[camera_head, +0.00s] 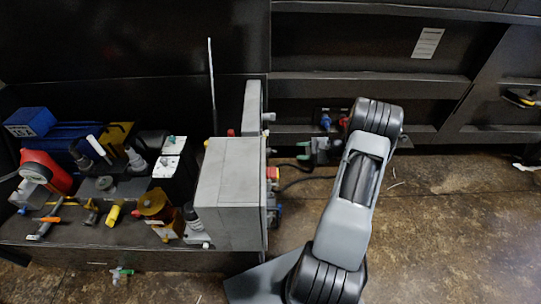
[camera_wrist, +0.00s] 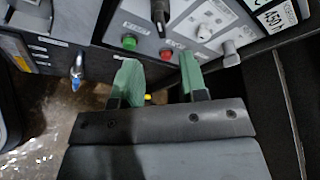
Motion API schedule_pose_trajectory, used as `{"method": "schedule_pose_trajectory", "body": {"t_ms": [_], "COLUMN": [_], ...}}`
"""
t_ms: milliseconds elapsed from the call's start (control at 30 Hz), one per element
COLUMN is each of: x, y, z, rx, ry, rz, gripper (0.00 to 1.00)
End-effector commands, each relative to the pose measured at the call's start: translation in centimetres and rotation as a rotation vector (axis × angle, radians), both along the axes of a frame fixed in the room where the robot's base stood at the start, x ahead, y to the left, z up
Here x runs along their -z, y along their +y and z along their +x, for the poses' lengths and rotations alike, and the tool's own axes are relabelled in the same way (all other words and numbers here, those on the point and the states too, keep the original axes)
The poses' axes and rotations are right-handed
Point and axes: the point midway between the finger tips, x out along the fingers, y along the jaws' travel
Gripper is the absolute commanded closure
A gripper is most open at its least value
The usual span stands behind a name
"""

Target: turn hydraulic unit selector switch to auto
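In the wrist view, a grey control panel (camera_wrist: 180,28) lies beyond my gripper (camera_wrist: 157,62). It carries a black selector switch (camera_wrist: 160,12), a green button (camera_wrist: 129,42), a red button (camera_wrist: 166,54) and pale knobs (camera_wrist: 204,31). The labels are too small to read, so I cannot tell which control is the hydraulic unit selector or its position. My gripper's two green fingers are apart with nothing between them, short of the panel's lower edge. In the head view, a grey box (camera_head: 228,195) has controls on its right side, seen edge-on.
A bench left of the box holds a red container (camera_head: 45,170), a blue case (camera_head: 32,122) and several tools. A thin rod (camera_head: 211,85) rises behind the box. Open floor (camera_head: 450,205) lies to the right.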

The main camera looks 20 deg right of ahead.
Motion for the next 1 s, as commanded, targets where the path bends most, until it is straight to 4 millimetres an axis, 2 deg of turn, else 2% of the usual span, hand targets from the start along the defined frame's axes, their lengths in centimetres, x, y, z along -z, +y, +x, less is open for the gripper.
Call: {"method": "schedule_pose_trajectory", "body": {"t_ms": [67, 167, 700, 1000], "x": [0.8, 1.3, 3.8, 4.5], "y": [-0.3, 0.4, 7.6, 9.4], "z": [0.2, 0.9, 6.7, 8.2], "rx": [0.02, 0.028, 0.026, 0.028], "ry": [-0.004, -0.007, -0.007, -0.007], "rz": [0.016, 0.024, 0.021, 0.021], "gripper": [0.61, 0.61, 0.61, 0.61]}}
